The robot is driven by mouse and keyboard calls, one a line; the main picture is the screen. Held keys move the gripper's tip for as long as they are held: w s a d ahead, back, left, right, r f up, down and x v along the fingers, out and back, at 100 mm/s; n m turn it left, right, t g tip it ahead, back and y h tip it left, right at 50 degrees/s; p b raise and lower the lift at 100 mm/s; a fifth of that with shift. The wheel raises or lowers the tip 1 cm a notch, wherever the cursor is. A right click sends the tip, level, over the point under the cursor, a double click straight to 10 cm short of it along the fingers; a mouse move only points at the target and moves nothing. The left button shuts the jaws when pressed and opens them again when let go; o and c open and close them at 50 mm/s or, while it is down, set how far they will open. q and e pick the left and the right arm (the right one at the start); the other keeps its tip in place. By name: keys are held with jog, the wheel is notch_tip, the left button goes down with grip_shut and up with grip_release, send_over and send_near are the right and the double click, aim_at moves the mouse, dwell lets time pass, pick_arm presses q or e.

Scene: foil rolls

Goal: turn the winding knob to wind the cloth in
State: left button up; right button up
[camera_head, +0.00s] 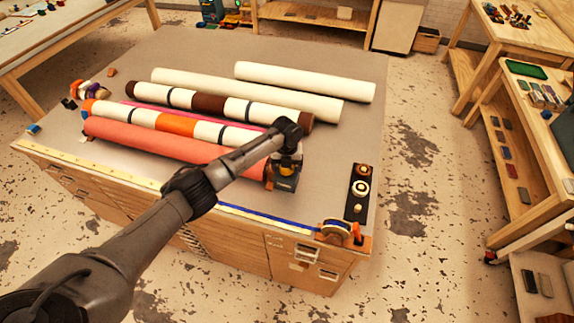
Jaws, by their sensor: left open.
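My left gripper (285,183) points down over the table, at the right end of the coral-red roll (185,150). It is open; its fingertips are small and partly hidden, and I see nothing held in it. A round wheel-like part with an orange piece, which looks like the winding knob (337,231), sits at the front right corner of the table. The gripper is apart from it, up and to its left. The other rolls are a striped brown and white roll (237,108), an orange and white roll (175,123) and cream rolls (305,80). My right gripper is not in view.
A black panel (357,211) with several round parts lies near the table's right edge. A yellow and blue strip (100,168) runs along the front edge. The grey tabletop (190,50) is clear at the back. Shelved benches (510,150) stand at the right.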

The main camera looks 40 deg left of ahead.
pick_arm(q)
notch_tip(320, 180, up, 14)
jog(key=shift+b, duration=0.35)
jog(key=shift+f, duration=0.15)
dwell(0.6)
